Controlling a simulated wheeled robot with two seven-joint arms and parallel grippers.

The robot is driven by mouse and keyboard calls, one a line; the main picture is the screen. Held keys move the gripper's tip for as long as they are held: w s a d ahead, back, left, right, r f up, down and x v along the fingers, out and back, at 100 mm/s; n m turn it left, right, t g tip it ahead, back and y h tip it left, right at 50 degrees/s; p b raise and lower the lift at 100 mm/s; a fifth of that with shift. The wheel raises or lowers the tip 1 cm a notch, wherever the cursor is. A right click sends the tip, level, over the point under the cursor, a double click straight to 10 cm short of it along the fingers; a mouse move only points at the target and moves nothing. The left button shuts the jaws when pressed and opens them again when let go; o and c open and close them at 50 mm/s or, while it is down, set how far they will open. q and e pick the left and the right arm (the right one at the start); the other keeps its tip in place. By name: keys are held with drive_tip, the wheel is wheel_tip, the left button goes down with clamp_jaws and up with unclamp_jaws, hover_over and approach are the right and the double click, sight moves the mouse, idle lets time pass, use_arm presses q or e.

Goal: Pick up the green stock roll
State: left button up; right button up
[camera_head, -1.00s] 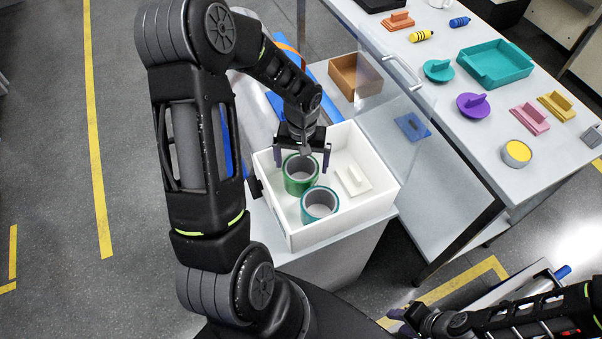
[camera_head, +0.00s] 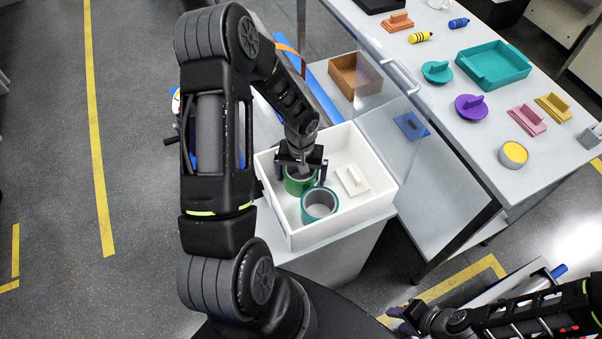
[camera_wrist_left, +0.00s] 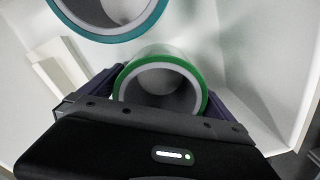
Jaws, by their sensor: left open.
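The green stock roll (camera_head: 294,188) stands on end in a white open box, partly hidden under my left gripper. My left gripper (camera_head: 301,178) is open, with one finger on either side of the roll. In the left wrist view the green roll (camera_wrist_left: 198,82) shows between the two dark fingers (camera_wrist_left: 160,92); whether they touch it is hard to tell. My right gripper (camera_head: 400,320) is at the lower right, away from the box; its jaw opening is not clear.
A teal roll (camera_head: 318,212) stands close beside the green one in the white box (camera_head: 345,222), with a cream block (camera_head: 352,181) to the right. A clear panel (camera_head: 398,128) rises beside the box. The table (camera_head: 440,105) at the right holds a teal tray (camera_head: 493,66) and several coloured parts.

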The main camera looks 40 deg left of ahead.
use_arm(q)
drive_tip(key=shift+c, duration=0.4)
drive_tip(key=c, duration=1.4)
